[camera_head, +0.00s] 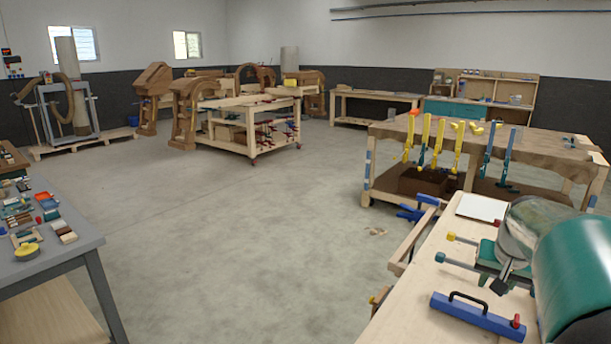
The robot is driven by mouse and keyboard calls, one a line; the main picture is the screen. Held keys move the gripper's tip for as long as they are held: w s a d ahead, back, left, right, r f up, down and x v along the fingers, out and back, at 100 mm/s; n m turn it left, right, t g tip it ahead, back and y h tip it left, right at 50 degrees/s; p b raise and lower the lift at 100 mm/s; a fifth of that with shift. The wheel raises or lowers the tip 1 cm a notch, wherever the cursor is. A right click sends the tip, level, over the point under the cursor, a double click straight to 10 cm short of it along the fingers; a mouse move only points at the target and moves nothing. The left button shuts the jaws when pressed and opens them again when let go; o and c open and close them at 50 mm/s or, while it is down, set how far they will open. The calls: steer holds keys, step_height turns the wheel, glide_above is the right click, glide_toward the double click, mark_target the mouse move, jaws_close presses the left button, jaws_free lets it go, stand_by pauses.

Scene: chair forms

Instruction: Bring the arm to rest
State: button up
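No part of my arm or my gripper can be made out for certain in the head view. Whether my gripper is open or shut, and whether it holds anything, does not show. At the lower right, a large teal rounded body (585,275) and a grey metallic round part (525,228) rise over a light wooden bench (415,310). I cannot tell what they belong to.
A blue block with a black handle (465,312) lies on this bench. A grey table (70,245) with small items stands at the left. Behind, a bench (385,130) carries yellow and blue clamps (457,147). The concrete floor (230,220) between is open.

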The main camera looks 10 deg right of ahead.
steer(key=s+a+r+n+t+y, duration=0.1)
steer(key=s+a+n, duration=0.1)
steer(key=a, duration=0.9)
steer(key=s+a+r+n+y, duration=0.1)
steer(key=a+n, duration=0.1)
steer(key=a, duration=0.8)
steer(key=s+a+f+n, duration=0.3)
steer(key=s+a, duration=0.6)
steer(key=a, duration=0.4)
steer(key=shift+s+a+f+n+t+y, duration=0.25)
steer(key=shift+n+t+y, duration=0.15)
steer(key=shift+n, duration=0.2)
steer(key=shift+d, duration=0.25)
